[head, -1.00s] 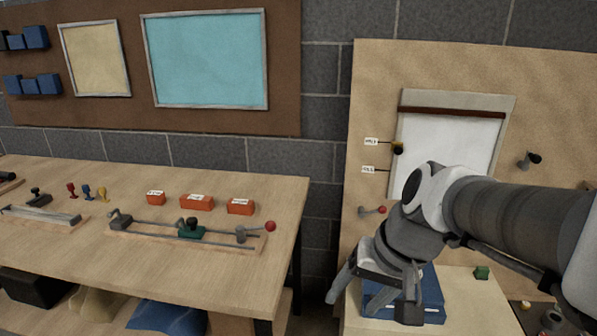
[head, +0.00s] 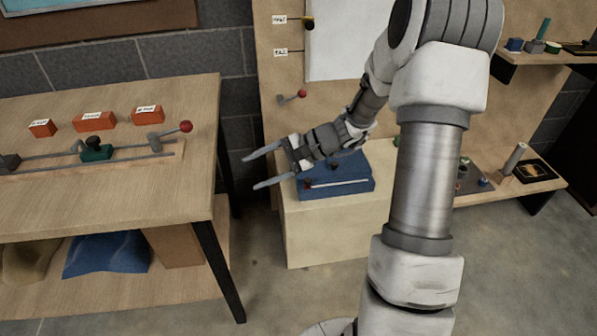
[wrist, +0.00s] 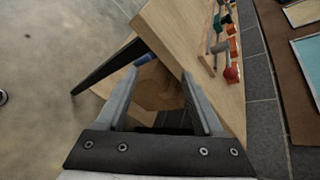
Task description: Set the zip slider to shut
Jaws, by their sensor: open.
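A blue case (head: 352,187) lies on the low pale wooden stand in the head view. A thin light strip, perhaps the zip, runs along its front top. A small reddish piece (head: 307,185) sits at the strip's left end; it is too small to tell whether it is the zip slider. My gripper (head: 251,172) is open and empty, pointing left past the case's left side, above the gap beside the workbench. Its wrist and fingers hide part of the case's back left. In the wrist view the open fingers (wrist: 159,75) face the workbench's corner; the case is not in view.
The workbench (head: 190,100) on the left bears orange blocks (head: 94,122) and a rail with a green slider (head: 96,150). A low shelf with small items is at right. Floor shows in front.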

